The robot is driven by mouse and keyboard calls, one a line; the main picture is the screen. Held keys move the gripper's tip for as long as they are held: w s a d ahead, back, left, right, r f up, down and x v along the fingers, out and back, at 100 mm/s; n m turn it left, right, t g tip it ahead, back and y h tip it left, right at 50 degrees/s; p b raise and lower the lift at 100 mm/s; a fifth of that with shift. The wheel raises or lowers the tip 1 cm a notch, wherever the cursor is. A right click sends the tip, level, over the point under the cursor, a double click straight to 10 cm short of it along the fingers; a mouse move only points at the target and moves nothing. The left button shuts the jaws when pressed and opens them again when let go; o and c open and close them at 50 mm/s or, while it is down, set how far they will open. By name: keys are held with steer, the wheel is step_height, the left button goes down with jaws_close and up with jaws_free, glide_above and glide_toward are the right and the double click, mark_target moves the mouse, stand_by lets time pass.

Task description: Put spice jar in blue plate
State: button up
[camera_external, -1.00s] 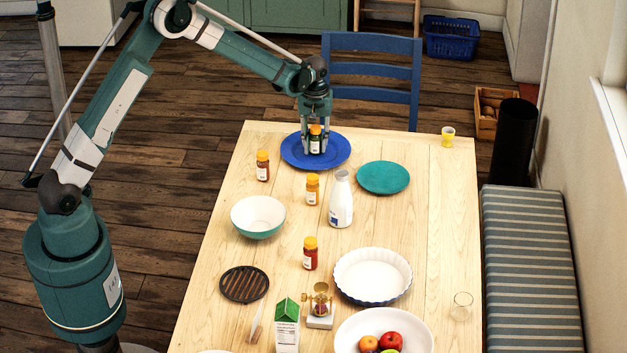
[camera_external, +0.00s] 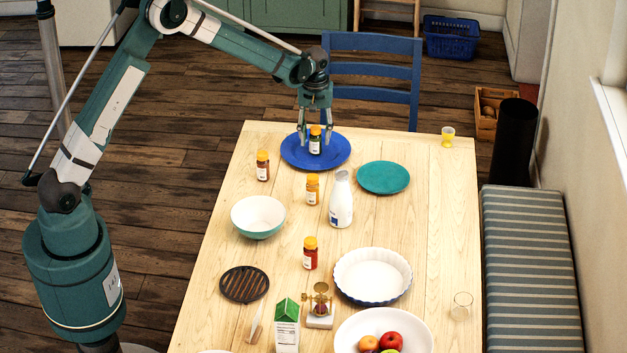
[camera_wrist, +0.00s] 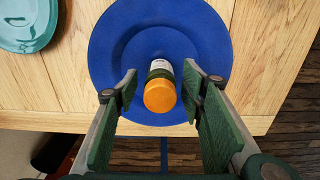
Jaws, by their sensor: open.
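A spice jar (camera_external: 315,141) with an orange lid and dark contents stands upright on the blue plate (camera_external: 335,158) at the far end of the table. In the wrist view the jar (camera_wrist: 159,92) is on the blue plate (camera_wrist: 205,40), between my fingers with a gap on each side. My gripper (camera_external: 315,140) is open, its fingers pointing down around the jar's upper part; in the wrist view my gripper (camera_wrist: 161,82) is also seen open.
Other orange-lidded jars stand left of the plate (camera_external: 263,166), in the middle (camera_external: 312,189) and nearer the front (camera_external: 310,254). A teal plate (camera_external: 383,178) and a white bottle (camera_external: 341,200) are close by. A bowl (camera_external: 258,217) sits left.

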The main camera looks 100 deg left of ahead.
step_height(320, 180, up, 9)
steer(key=shift+f+p, duration=0.1)
steer(key=shift+p, duration=0.4)
stand_by(0.4)
steer(key=shift+d, duration=0.1)
stand_by(0.3)
